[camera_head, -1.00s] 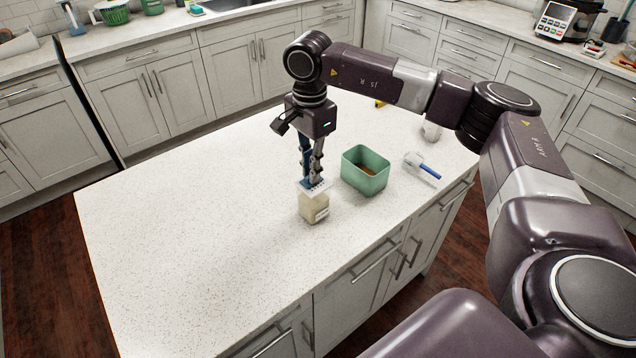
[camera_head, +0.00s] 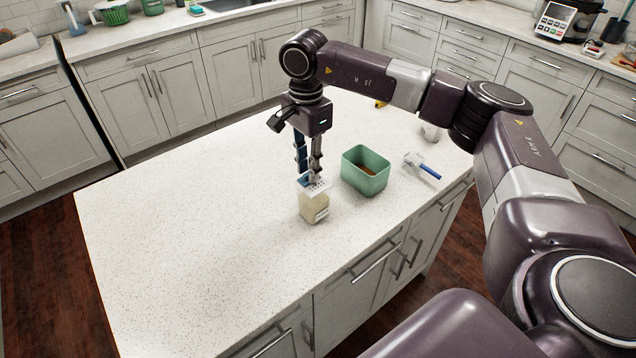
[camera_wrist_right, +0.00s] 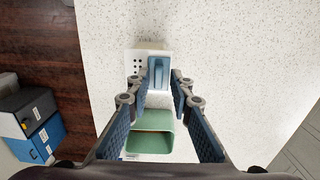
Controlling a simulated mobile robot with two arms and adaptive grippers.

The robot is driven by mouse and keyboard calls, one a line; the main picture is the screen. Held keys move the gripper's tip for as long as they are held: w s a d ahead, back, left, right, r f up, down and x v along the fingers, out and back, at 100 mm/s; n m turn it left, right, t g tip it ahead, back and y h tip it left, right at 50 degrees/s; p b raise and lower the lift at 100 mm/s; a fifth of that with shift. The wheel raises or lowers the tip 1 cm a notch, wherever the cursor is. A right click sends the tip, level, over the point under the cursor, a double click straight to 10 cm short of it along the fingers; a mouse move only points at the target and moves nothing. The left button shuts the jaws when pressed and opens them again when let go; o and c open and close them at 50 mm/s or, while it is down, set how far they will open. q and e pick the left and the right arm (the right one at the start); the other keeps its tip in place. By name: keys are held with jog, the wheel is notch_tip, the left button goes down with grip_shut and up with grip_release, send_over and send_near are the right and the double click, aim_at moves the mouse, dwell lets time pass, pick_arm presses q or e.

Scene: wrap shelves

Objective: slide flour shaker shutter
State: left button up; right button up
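The flour shaker (camera_head: 313,206), a clear square jar with pale contents, stands upright on the island. Its white lid (camera_wrist_right: 138,61) shows several open holes on the left in the wrist view. The blue shutter (camera_wrist_right: 158,73) lies on the lid's right part there and also shows in the head view (camera_head: 305,180). My right gripper (camera_head: 309,177) points down just over the lid. Its fingers are spread on both sides of the shutter in the wrist view (camera_wrist_right: 158,84), with gaps, holding nothing. My left gripper is not in view.
A green bin (camera_head: 366,179) with brown contents stands right of the shaker. A scoop with a blue handle (camera_head: 430,172) and a white item (camera_head: 431,132) lie farther right. The white island top (camera_head: 190,240) is clear on the left.

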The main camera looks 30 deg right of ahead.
jog(key=shift+r, duration=0.1)
jog(key=shift+r+p, duration=2.2)
jog(key=shift+r, duration=1.25)
jog(key=shift+f, duration=0.1)
